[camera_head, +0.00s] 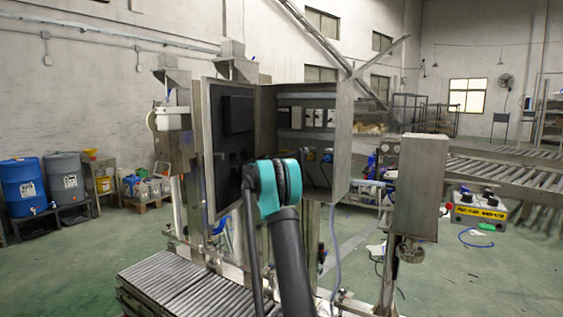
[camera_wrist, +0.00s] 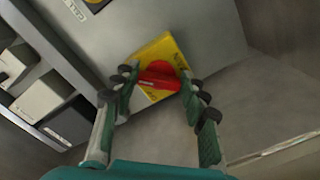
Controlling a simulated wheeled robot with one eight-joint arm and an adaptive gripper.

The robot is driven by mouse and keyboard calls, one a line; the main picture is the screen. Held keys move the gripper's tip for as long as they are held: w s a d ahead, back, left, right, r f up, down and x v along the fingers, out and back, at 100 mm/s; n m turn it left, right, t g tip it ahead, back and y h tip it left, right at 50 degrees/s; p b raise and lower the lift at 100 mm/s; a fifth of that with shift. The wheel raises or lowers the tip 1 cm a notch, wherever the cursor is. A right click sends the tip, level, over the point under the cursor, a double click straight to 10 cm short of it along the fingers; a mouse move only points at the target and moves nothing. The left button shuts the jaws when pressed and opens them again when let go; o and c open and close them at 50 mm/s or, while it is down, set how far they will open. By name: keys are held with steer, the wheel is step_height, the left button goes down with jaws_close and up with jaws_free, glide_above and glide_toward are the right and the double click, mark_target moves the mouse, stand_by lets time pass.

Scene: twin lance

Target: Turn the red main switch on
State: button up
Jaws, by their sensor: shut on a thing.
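The red main switch (camera_wrist: 158,80) is a red knob on a yellow square plate (camera_wrist: 152,50) fixed to a grey panel inside the cabinet. In the wrist view its handle lies roughly sideways, with the plate tilted in the picture. My gripper (camera_wrist: 159,75) has one finger on each side of the red knob and is shut on it. The head view shows the open electrical cabinet (camera_head: 344,130), with my teal and black arm reaching into it. My arm hides the gripper and the switch there.
The cabinet's door (camera_head: 218,150) stands open to the left of my arm. White device blocks (camera_wrist: 40,98) sit left of the switch in the wrist view. A roller conveyor (camera_head: 180,285) lies below, and a grey box on a post (camera_head: 420,185) stands to the right.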

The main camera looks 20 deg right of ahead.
steer(key=shift+f, duration=0.1)
stand_by(0.4)
steer(key=o, duration=1.2)
steer(key=shift+c, duration=0.2)
steer(key=v, duration=1.2)
steer(key=shift+s, duration=0.1)
steer(key=s+a+f+g+y, duration=0.25)
steer(key=s+f, duration=0.55)
steer(key=s, duration=0.6)
steer(key=s+a+f+g+y, duration=0.1)
steer(key=s+a+f+y, duration=0.3)
steer(key=s+f, duration=0.65)
steer(key=s+a+f+g+y, duration=0.25)
steer(key=s+f, duration=0.35)
steer(key=s, duration=1)
steer(key=s+a+f+y, duration=0.1)
steer(key=s+a+f, duration=0.2)
steer(key=s, duration=0.2)
steer(key=s+a+f+n+y, duration=0.1)
steer(key=s+a+f+y, duration=0.1)
steer(key=s, duration=0.4)
steer(key=s+a+f+y, duration=0.2)
steer(key=s+a+f, duration=0.3)
steer(key=s, duration=0.1)
steer(key=shift+g, duration=0.4)
